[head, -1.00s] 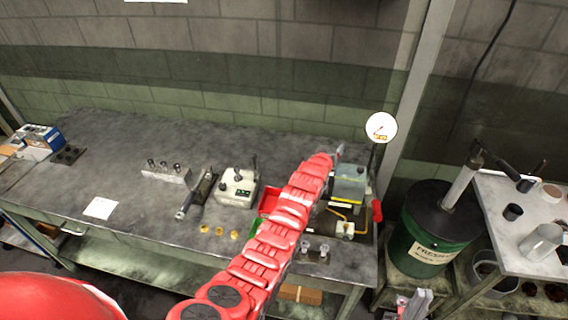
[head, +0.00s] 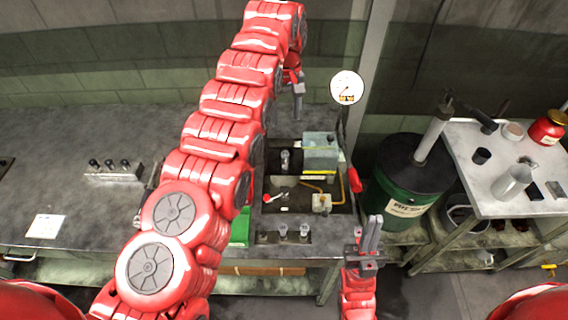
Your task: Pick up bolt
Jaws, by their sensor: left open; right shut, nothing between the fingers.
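Small bolt-like pieces stand upright in a grey block (head: 114,172) on the left of the bench. More small upright metal pieces (head: 283,230) stand in a dark holder at the bench's front edge. I cannot tell which one is the task's bolt. My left gripper (head: 298,112) is open and points down, high above the back of the bench behind the bolt former (head: 321,153). My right gripper (head: 374,221) is shut and empty, pointing up just beyond the bench's front right corner. My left arm hides the middle of the bench.
A green bin (head: 239,228) is partly hidden beside the former. A round gauge (head: 347,86) and a red-handled lever (head: 355,181) stand at its right. A green drum (head: 404,180) and a side table (head: 500,140) are further right. The bench's left side is mostly clear, with a paper (head: 45,226).

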